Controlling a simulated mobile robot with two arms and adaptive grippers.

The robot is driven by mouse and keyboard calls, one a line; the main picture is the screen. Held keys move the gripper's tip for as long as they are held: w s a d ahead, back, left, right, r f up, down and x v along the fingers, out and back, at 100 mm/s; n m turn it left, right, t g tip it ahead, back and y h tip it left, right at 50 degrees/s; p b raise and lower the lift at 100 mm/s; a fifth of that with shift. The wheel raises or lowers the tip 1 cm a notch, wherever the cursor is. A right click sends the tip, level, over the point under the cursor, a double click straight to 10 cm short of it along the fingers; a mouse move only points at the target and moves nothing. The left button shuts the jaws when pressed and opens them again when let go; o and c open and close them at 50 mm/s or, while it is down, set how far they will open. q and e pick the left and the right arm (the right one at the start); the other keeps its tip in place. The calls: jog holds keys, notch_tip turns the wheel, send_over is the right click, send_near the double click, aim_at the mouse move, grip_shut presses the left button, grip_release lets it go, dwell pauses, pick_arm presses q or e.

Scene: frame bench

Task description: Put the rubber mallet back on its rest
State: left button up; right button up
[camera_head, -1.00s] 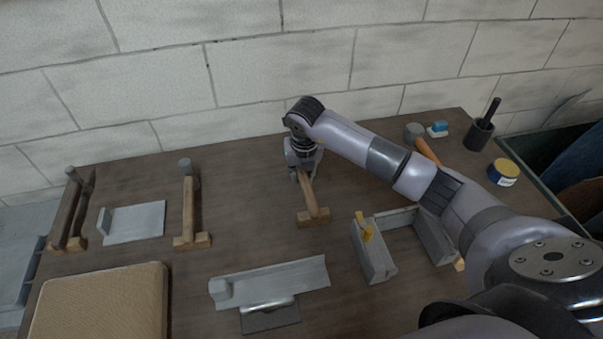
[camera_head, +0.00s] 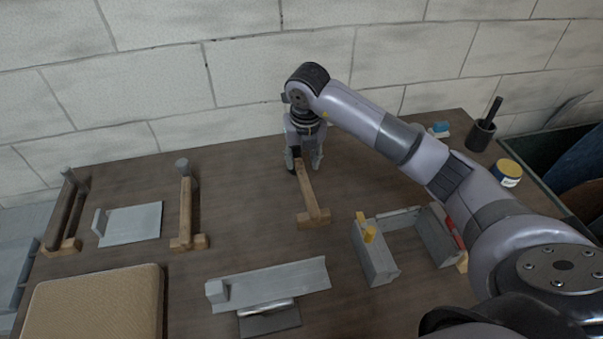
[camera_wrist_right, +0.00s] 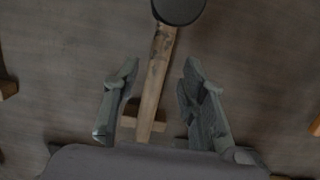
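My right gripper (camera_head: 304,164) is open at the far end of a wooden T-shaped piece (camera_head: 313,202). In the right wrist view its fingers (camera_wrist_right: 162,84) stand apart on either side of the wooden bar (camera_wrist_right: 155,82). A dark round head or cap (camera_wrist_right: 180,8) shows beyond the fingertips. I cannot tell whether this is the mallet on its rest. Two similar wooden pieces stand to the left, one with a grey round end (camera_head: 183,168) and one at the far left (camera_head: 62,215). My left gripper is not in view.
A grey plate (camera_head: 132,225), a tan pad (camera_head: 95,305) and a long grey tray (camera_head: 275,280) lie left and front. A grey U-shaped frame (camera_head: 372,262) with a yellow piece stands right. A dark cup (camera_head: 480,135) and yellow tin (camera_head: 508,172) are back right.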

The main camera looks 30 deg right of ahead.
aim_at(303, 175)
jog(key=shift+s+a+r+b, duration=0.1)
jog(key=shift+s+r+b, duration=0.15)
jog(key=shift+r, duration=0.95)
jog(key=shift+s+r+b, duration=0.15)
jog(key=shift+r+b, duration=0.05)
jog(key=shift+r, duration=1)
